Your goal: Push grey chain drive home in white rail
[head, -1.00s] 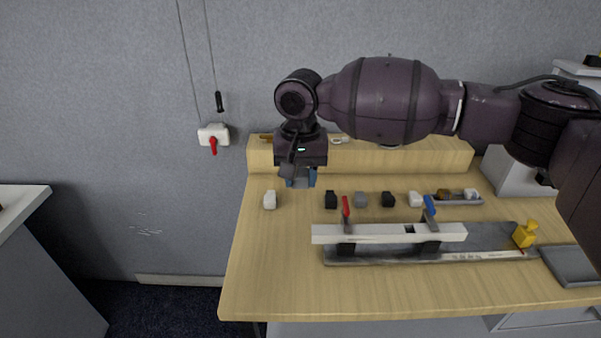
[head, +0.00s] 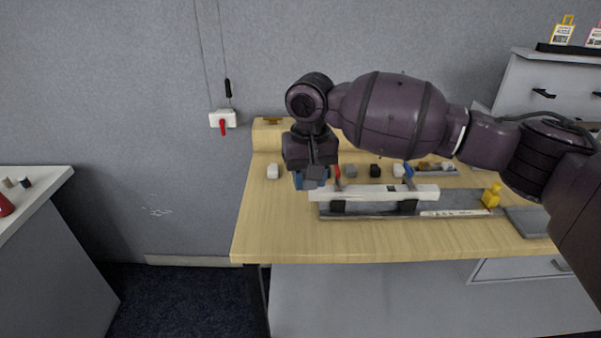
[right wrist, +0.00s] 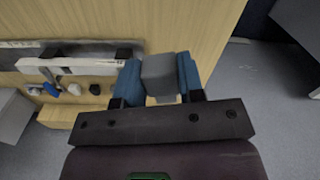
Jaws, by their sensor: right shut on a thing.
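My right gripper (head: 312,181) is shut on a grey block, the grey chain drive (head: 315,176), at the left end of the white rail. In the right wrist view the chain drive (right wrist: 159,73) sits between the two blue fingers (right wrist: 160,80). The white rail (head: 370,192) lies over dark supports on a grey base, with a red and a blue clamp lever on it. It also shows in the right wrist view (right wrist: 75,66). Whether the chain drive touches the rail I cannot tell. My left gripper is not in view.
A white block (head: 273,171) stands left of the gripper. Behind the rail are several small blocks, among them a grey one (head: 350,171) and a black one (head: 375,170). A yellow piece (head: 491,195) stands at the base's right end. The wooden table (head: 300,235) is clear in front.

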